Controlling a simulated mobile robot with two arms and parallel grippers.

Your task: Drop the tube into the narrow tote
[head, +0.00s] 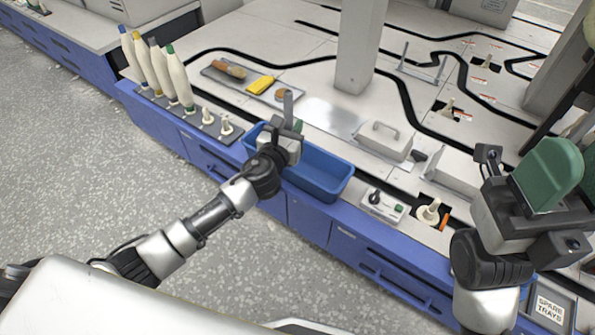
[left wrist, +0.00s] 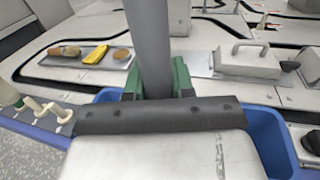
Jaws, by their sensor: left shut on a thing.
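The tube (head: 288,103) is grey and stands roughly upright in my left gripper (head: 294,126). In the left wrist view the tube (left wrist: 149,45) rises between the two green fingers (left wrist: 157,78), which are shut on it. The narrow tote (head: 338,178) is a long blue open bin at the bench's front edge. My left gripper is over the tote's left part and hides some of it. The tote also shows behind the gripper in the left wrist view (left wrist: 268,135). The tube's lower end is hidden. My right gripper (head: 548,178) is at the right; its finger gap does not show.
A tray (head: 222,78) with a brush and a yellow item lies behind the tote. Several bobbins (head: 180,80) stand on a rack at the left. A lidded metal box (head: 383,140) and a control box (head: 382,204) are right of the tote. A pillar (head: 360,45) rises behind.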

